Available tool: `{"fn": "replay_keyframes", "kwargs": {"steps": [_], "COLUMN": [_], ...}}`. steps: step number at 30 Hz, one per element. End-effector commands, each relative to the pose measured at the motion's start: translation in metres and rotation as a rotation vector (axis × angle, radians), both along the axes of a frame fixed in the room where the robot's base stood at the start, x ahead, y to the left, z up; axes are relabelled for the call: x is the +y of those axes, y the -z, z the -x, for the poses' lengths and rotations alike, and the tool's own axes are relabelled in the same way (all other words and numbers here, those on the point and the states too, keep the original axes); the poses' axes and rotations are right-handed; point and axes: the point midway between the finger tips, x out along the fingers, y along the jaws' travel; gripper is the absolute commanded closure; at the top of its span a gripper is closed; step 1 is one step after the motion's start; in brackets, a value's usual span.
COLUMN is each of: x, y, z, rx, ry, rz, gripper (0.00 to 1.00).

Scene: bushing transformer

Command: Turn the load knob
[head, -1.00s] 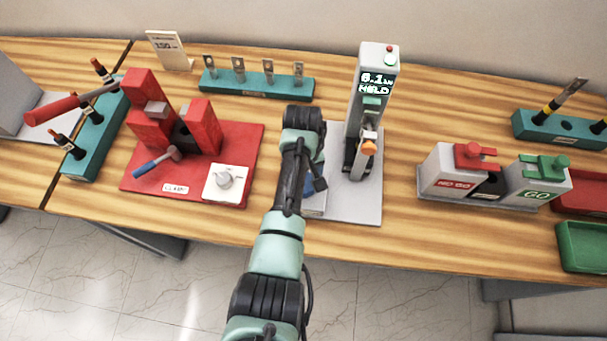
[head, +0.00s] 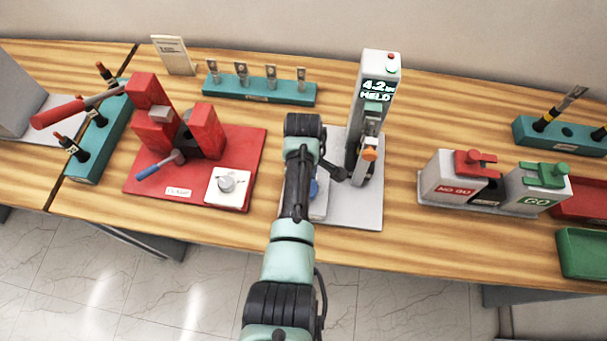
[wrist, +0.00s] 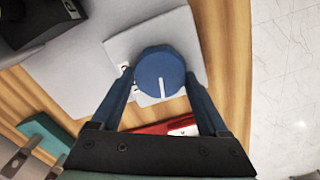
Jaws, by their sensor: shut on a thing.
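The load knob (wrist: 160,72) is a round blue knob with a white pointer line, on a light grey block at the tester's base. In the wrist view my gripper (wrist: 160,90) has one blue finger on each side of the knob and is shut on it. The pointer line points toward the gripper's palm. In the head view only a bit of the blue knob (head: 314,188) shows beside my arm, and my fingers are hidden. The grey test stand (head: 374,95) stands behind to the right. Its display (head: 377,90) reads about 4.2 with HELD below.
A red clamp fixture (head: 190,160) stands to the left, with a small dial on a white plate (head: 229,187). A teal rack (head: 258,92) of metal pieces is behind. NO GO and GO boxes (head: 455,180) stand to the right. Bare table lies between tester and boxes.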

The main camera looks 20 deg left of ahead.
Motion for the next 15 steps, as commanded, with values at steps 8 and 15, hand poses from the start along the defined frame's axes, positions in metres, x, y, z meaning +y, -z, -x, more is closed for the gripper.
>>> {"fn": "replay_keyframes", "kwargs": {"steps": [8, 15], "x": [0.0022, 0.0023], "y": [-0.0028, -0.0030], "z": [-0.0026, -0.0028], "rx": [-0.007, -0.008], "ry": [-0.018, -0.016], "rz": [-0.006, -0.007], "gripper": [0.78, 0.20]}}
